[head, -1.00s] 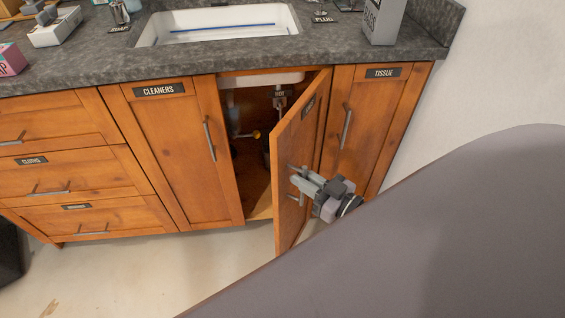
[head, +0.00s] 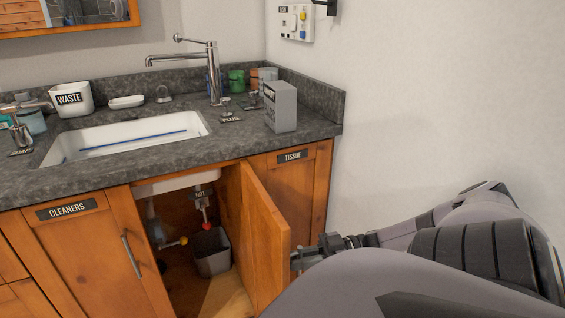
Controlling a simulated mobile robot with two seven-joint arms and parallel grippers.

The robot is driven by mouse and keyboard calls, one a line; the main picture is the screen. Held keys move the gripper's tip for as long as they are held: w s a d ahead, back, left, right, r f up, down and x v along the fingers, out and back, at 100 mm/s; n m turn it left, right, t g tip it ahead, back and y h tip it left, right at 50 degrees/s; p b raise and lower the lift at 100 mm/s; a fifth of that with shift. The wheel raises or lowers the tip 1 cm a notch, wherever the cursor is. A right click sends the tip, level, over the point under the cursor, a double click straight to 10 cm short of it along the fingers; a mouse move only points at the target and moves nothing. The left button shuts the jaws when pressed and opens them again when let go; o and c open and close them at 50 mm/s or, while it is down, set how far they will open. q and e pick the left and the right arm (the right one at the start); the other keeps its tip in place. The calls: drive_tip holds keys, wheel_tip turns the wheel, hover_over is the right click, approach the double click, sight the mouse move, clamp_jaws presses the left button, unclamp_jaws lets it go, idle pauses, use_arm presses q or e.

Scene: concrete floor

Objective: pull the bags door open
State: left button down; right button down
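The bags door (head: 264,250) is a wooden cabinet door under the sink, standing open and swung out toward me. I see its inner face and free edge; its outer face, label and handle are hidden. My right gripper (head: 303,258) is at the outer side of the door, close to its free edge. The door and my own arm hide part of the gripper, so I cannot tell whether it is shut on the handle. My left gripper is not in view.
The open cabinet shows a grey bin (head: 211,252) and pipes with red and yellow valve handles. The cleaners door (head: 85,255) at left and the tissue door (head: 308,195) at right are closed. A grey box (head: 281,108) stands on the counter by the sink (head: 125,136).

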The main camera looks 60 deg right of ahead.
drive_tip(key=shift+s+d+n+g+y+b, duration=0.15)
drive_tip(key=shift+d+n+g+y+b, duration=0.2)
drive_tip(key=shift+d, duration=0.55)
drive_tip(key=shift+r, duration=0.1)
drive_tip(key=c, duration=1.3)
unclamp_jaws()
drive_tip(key=shift+a, duration=0.1)
wheel_tip(320, 180, up, 20)
drive_tip(key=p, duration=1.9)
